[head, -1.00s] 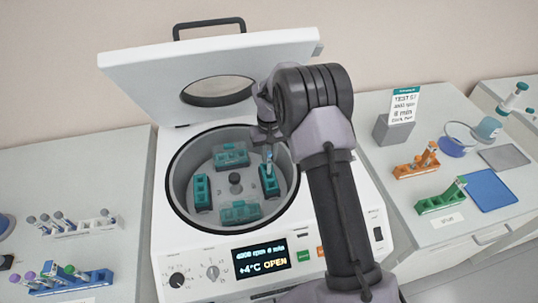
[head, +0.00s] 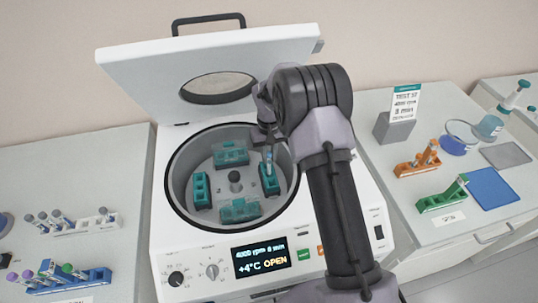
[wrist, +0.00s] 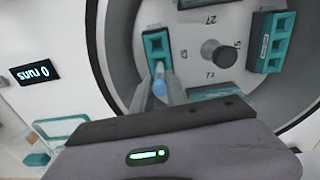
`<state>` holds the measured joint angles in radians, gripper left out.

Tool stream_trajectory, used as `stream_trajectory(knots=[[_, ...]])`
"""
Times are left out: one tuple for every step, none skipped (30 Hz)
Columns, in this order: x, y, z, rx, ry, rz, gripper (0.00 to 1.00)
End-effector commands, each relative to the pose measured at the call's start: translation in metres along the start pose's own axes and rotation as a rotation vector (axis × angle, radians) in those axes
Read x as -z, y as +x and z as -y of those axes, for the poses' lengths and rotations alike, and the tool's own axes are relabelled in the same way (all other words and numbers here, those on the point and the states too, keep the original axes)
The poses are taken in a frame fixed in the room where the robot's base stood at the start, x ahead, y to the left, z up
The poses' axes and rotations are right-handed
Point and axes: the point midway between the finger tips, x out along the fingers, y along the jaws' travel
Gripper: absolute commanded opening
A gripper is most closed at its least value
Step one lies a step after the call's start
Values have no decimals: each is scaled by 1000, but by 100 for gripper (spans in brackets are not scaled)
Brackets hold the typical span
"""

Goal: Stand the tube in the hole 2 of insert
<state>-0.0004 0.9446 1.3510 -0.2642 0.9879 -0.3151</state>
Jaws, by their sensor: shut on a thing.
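My gripper (head: 268,146) is shut on a slim tube (head: 268,161) inside the open centrifuge bowl. The tube is upright over the teal insert (head: 270,184) on the bowl's right side. In the wrist view the tube's pale blue top (wrist: 160,88) shows between the fingers, at the near end of the teal insert (wrist: 157,40). At least one square hole of that insert shows empty beyond the tube. The tube's lower end is hidden, so I cannot tell how deep it sits or in which hole.
The centrifuge (head: 165,236) has its lid (head: 128,78) raised behind my arm. Other teal inserts (head: 202,190) sit around the central hub (head: 235,176). Tube racks stand left; an orange rack (head: 410,168) and a green rack (head: 440,202) stand right.

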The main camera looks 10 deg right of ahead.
Motion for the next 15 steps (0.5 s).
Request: stream_trajectory(knots=[[0, 3, 0, 0, 0, 0, 0], [0, 4, 0, 0, 0, 0, 0], [0, 5, 0, 0, 0, 0, 0], [0, 6, 0, 0, 0, 0, 0], [0, 6, 0, 0, 0, 0, 0], [0, 6, 0, 0, 0, 0, 0], [0, 7, 0, 0, 0, 0, 0], [0, 6, 0, 0, 0, 0, 0], [0, 6, 0, 0, 0, 0, 0], [0, 6, 0, 0, 0, 0, 0], [0, 6, 0, 0, 0, 0, 0], [0, 6, 0, 0, 0, 0, 0], [0, 6, 0, 0, 0, 0, 0], [0, 6, 0, 0, 0, 0, 0], [0, 6, 0, 0, 0, 0, 0]])
